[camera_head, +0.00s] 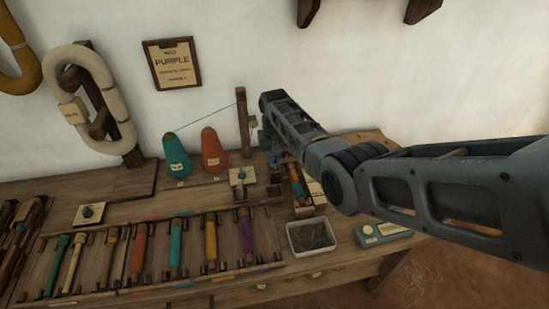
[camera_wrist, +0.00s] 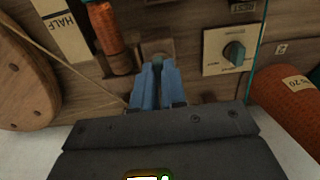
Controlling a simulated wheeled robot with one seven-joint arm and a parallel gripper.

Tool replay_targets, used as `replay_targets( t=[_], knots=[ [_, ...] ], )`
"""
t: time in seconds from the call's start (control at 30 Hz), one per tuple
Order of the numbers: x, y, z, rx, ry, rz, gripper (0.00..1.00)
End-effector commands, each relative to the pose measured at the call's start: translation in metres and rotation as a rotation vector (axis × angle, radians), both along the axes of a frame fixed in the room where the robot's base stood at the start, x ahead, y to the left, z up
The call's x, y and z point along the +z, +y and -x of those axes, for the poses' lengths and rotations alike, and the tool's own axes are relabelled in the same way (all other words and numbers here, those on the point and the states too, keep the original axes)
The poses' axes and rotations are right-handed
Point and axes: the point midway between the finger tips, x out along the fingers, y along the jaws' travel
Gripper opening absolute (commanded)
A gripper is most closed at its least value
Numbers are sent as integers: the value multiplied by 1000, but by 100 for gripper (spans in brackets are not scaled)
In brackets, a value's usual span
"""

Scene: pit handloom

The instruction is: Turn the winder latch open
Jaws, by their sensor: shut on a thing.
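My gripper (camera_wrist: 157,68) has its blue fingers close together on a small dark piece at a wooden block (camera_wrist: 158,47), which I take to be the winder latch (camera_wrist: 157,62). The fingers hide most of it, so its angle cannot be told. In the head view my gripper (camera_head: 275,157) reaches down at the winder (camera_head: 303,209), beside its bobbin. The orange-wound bobbin (camera_wrist: 105,28) lies just left of the fingers in the wrist view, apart from them. In the head view my arm hides part of the winder.
A plate with a teal knob (camera_wrist: 234,54) is right of the fingers in the wrist view. A grey tray (camera_head: 311,237), a pale green box (camera_head: 383,233) and a rack of several bobbins (camera_head: 135,250) are nearer.

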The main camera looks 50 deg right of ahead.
Motion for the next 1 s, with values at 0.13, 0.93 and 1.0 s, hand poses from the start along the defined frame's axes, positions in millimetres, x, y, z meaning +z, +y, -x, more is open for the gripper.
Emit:
replay_targets(
  t=[0.13, 0.93, 1.0],
  knots=[
    [0, 0, 0, 2, 0, 0, 0],
    [28, 0, -1, 1, -3, 2, 37],
    [40, 0, -1, 1, -3, 2, 37]
  ],
)
